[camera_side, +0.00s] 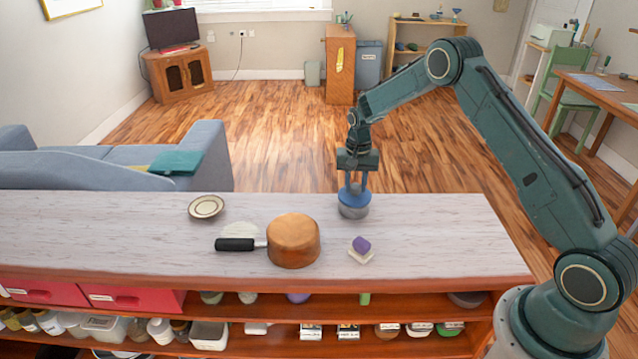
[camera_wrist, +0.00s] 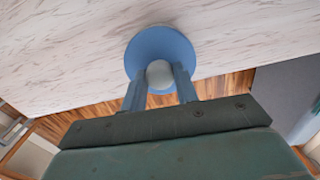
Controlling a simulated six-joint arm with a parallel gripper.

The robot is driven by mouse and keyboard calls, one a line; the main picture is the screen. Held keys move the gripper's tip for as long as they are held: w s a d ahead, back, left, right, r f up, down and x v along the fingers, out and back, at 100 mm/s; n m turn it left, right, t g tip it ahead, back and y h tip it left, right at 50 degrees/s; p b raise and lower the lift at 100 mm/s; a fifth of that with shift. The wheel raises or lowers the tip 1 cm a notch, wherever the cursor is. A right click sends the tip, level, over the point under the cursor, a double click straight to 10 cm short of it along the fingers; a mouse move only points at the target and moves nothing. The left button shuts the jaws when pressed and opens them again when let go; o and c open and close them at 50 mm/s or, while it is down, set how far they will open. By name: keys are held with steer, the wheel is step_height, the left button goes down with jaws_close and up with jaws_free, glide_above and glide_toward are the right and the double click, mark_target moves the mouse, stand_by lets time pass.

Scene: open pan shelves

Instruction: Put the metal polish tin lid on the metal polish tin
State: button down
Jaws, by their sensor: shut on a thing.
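My gripper (camera_side: 354,184) points down over the back edge of the worktop. It is shut on the grey knob of the blue metal polish tin lid (camera_side: 353,196). In the wrist view the lid (camera_wrist: 150,42) is a flat blue disc, and the gripper fingers (camera_wrist: 159,76) are on both sides of its knob (camera_wrist: 160,73). The grey metal polish tin (camera_side: 353,212) stands upright on the worktop directly below the lid in the side view. The lid looks level and at the tin's top; I cannot tell whether it touches. The lid hides the tin in the wrist view.
On the worktop (camera_side: 430,250) are a brown round block (camera_side: 293,241), a black-handled tool (camera_side: 236,244), a saucer (camera_side: 206,207) and a purple piece (camera_side: 361,244) on a pale block. The worktop's right part is clear. Shelves below hold jars and boxes.

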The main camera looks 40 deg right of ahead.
steer(key=shift+f, duration=0.4)
steer(key=c, duration=1)
jaws_free()
steer(key=shift+r, duration=0.2)
steer(key=shift+r, duration=0.35)
steer(key=shift+r, duration=0.7)
steer(key=shift+r, duration=0.35)
steer(key=shift+r, duration=0.35)
